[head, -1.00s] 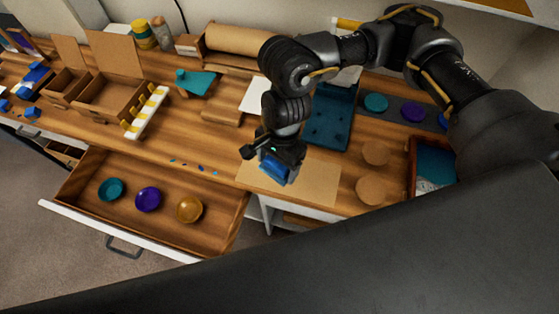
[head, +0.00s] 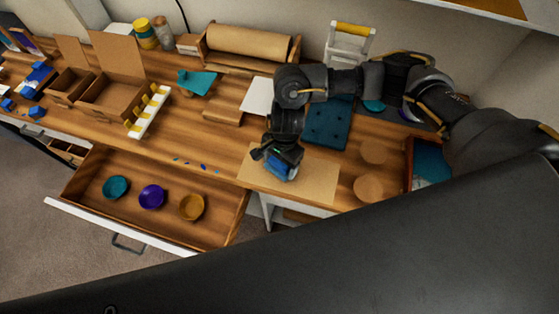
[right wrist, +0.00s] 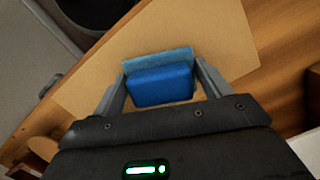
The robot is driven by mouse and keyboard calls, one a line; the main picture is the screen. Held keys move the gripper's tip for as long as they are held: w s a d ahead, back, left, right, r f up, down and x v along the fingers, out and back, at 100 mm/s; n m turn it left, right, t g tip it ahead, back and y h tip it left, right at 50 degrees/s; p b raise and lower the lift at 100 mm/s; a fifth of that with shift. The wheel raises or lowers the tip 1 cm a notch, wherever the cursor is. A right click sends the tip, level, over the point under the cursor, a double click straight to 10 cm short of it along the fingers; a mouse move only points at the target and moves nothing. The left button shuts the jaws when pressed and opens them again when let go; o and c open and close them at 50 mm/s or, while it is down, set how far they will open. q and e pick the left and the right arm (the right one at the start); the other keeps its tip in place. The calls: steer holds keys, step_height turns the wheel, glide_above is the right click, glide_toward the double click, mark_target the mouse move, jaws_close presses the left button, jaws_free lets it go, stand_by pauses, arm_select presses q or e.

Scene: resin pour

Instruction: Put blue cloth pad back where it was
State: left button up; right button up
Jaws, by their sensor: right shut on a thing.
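The blue cloth pad (right wrist: 160,84) is between the fingers of my right gripper (right wrist: 160,90) in the right wrist view, with a lighter blue strip along its far edge. In the head view my right gripper (head: 281,165) is shut on the pad (head: 280,171), over the brown paper sheet (head: 312,184) at the table's front edge. The sheet also shows beneath the pad in the right wrist view (right wrist: 215,35). I cannot tell whether the pad touches the sheet. My left gripper is not in view.
An open drawer (head: 100,217) with teal, purple and ochre bowls juts out at left. A dark teal mat (head: 328,126) lies behind the sheet. Two round wooden discs (head: 369,188) and a framed tray (head: 408,165) are to its right. Small blue chips lie near the drawer.

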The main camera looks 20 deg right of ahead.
steer(key=shift+f, duration=0.1)
steer(key=shift+f+b, duration=0.1)
steer(key=shift+b, duration=0.2)
steer(key=o, duration=1)
steer(key=shift+r, duration=0.2)
steer(key=shift+r+p, duration=0.15)
steer(key=shift+p, duration=0.25)
steer(key=r+b, duration=0.1)
steer(key=r, duration=0.2)
steer(key=d+r+b, duration=0.1)
steer(key=r, duration=0.2)
steer(key=w+r, duration=0.1)
steer(key=r, duration=0.3)
steer(key=shift+d+r+b, duration=0.1)
steer(key=shift+d+b, duration=0.05)
steer(key=shift+b, duration=0.25)
steer(key=shift+d+r, duration=0.1)
steer(key=shift+r, duration=0.6)
